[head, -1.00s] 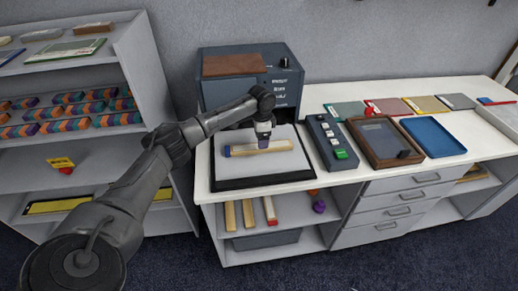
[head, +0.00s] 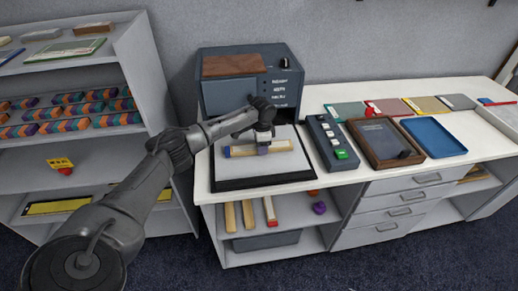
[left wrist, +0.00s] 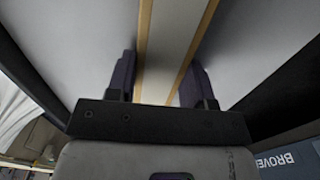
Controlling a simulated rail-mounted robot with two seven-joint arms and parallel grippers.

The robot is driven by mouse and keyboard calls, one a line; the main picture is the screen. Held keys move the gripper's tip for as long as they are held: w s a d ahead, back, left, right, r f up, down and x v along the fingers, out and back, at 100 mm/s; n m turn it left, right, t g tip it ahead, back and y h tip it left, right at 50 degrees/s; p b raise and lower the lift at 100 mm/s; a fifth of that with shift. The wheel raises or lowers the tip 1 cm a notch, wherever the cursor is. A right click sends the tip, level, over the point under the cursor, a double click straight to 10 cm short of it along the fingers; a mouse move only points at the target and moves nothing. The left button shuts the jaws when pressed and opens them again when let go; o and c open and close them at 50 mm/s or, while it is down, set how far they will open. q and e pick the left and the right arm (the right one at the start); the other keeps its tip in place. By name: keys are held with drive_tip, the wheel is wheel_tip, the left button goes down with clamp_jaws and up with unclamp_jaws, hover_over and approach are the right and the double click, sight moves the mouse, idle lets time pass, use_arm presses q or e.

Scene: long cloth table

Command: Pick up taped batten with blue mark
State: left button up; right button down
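The batten (head: 285,147) is pale wood with a blue mark at its left end in the head view. It lies on a light pad (head: 287,170) with a dark border on the table. My left gripper (head: 262,150) points down at the middle of the batten. In the left wrist view, its two dark fingers (left wrist: 160,75) stand on either side of the batten (left wrist: 172,30), very near its edges. I cannot tell whether they press on it. My right gripper is not in view.
A dark blue machine (head: 250,82) stands behind the pad. A button box (head: 328,140) and a wooden frame (head: 382,142) are to its right, then a blue tray (head: 432,137). More battens (head: 248,214) lie on the shelf below. A shelf unit (head: 135,60) stands left.

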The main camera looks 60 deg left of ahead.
use_arm(q)
drive_tip(key=c, duration=0.5)
